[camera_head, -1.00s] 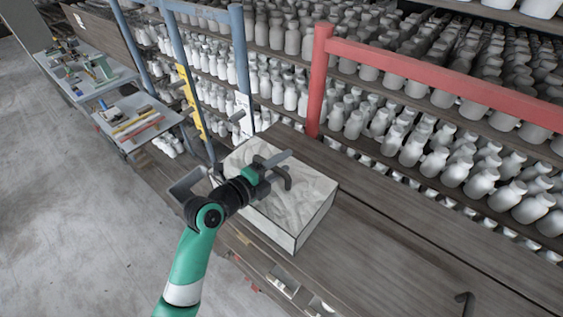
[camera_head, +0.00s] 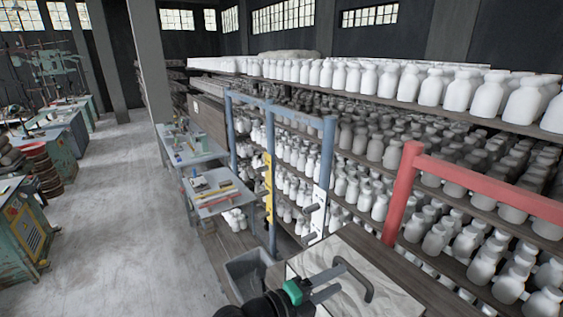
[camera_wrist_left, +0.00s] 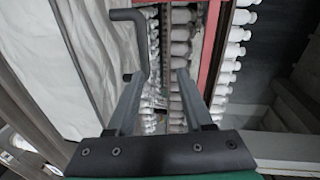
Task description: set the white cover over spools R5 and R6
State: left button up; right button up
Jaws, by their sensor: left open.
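A pale, box-shaped thing with a wrinkled, mottled top (camera_head: 385,285) lies on the bench at the lower right of the head view; I cannot tell whether it is the white cover. A dark bent handle (camera_head: 366,278) stands on its top and also shows in the left wrist view (camera_wrist_left: 143,45). My left gripper (camera_head: 338,281) is open beside this handle, its fingers (camera_wrist_left: 155,80) apart with nothing seen clasped. A white upright panel (camera_head: 318,212) with grey pegs stands at the blue frame. No R5 or R6 label is readable. My right gripper is not in view.
A yellow strip (camera_head: 268,187) hangs by the blue frame (camera_head: 327,150). A red rail (camera_head: 400,195) rises right of the pale box. Shelves of white bottles (camera_head: 375,150) fill the back. A grey bin (camera_head: 250,270) stands left of the box. The floor at left is open.

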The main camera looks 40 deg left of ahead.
pick_arm(q)
jog(key=s+r+n+t+y, duration=0.1)
jog(key=s+r+n+t, duration=0.2)
jog(key=r, duration=0.8)
jog(key=s+r+n+t, duration=0.15)
jog(key=r+n, duration=0.35)
jog(key=r, duration=0.6)
jog(key=s+a+r+n+t+y, duration=0.2)
jog(key=s+r+n+t, duration=0.6)
jog(key=s+r+n, duration=0.4)
notch_tip(320, 180, up, 5)
jog(key=shift+s+a+f+n+y, duration=0.15)
jog(key=shift+s+n+y, duration=0.2)
jog(key=shift+s, duration=0.5)
